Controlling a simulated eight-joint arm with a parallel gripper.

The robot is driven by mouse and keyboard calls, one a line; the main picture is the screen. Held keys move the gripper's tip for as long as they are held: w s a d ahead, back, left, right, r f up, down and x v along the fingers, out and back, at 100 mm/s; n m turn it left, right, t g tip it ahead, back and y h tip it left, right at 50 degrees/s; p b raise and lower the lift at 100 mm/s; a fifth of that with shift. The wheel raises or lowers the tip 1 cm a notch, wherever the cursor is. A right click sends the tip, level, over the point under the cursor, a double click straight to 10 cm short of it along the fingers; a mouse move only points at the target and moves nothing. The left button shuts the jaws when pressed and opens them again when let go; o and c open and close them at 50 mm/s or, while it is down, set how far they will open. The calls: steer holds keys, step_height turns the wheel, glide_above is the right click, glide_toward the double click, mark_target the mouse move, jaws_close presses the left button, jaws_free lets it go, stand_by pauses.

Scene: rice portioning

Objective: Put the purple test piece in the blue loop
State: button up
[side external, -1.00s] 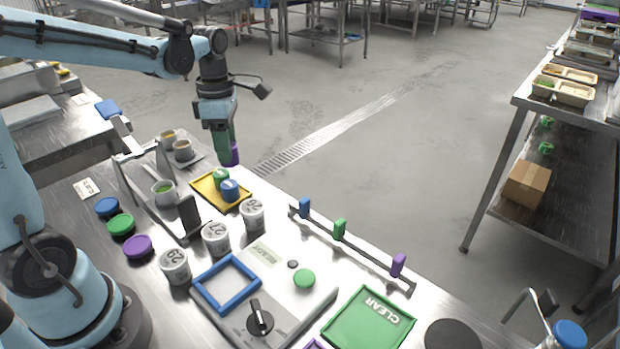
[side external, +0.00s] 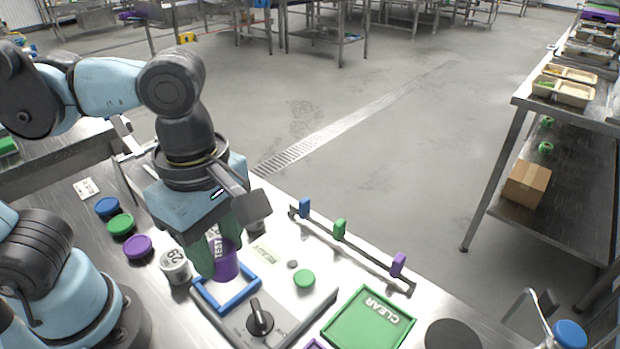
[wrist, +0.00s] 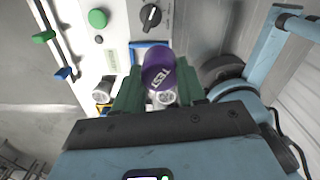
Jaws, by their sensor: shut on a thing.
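The purple test piece (side external: 226,265), with white "TEST" lettering, is between the green fingers of my gripper (side external: 219,256). My gripper is shut on it. In the wrist view the purple piece (wrist: 157,66) sits between the fingers of my gripper (wrist: 160,92). The blue loop (side external: 240,299) is a square frame on the pale scale. In the side view the piece's lower end overlaps the loop's inside, towards its far left part; I cannot tell whether it touches the scale. The loop (wrist: 137,46) is partly hidden behind the piece in the wrist view.
The scale carries a black knob (side external: 260,318) and a green button (side external: 304,278). A rail with coloured tabs (side external: 368,252) runs along the table's far edge. A green "CLEAR" tray (side external: 372,318) lies right of the scale.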

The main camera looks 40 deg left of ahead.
steer(key=s+d+m, duration=0.1)
steer(key=s+m, duration=0.1)
steer(key=s, duration=0.5)
steer(key=w+a+f, duration=0.2)
steer(key=w, duration=0.1)
steer(key=w+a+f, duration=0.2)
steer(key=w+f, duration=0.1)
steer(key=w+a+f, duration=0.3)
steer(key=shift+w, duration=0.2)
steer(key=shift+f, duration=1.95)
steer(key=shift+f, duration=0.15)
steer(key=o, duration=1.2)
steer(key=shift+c, duration=0.2)
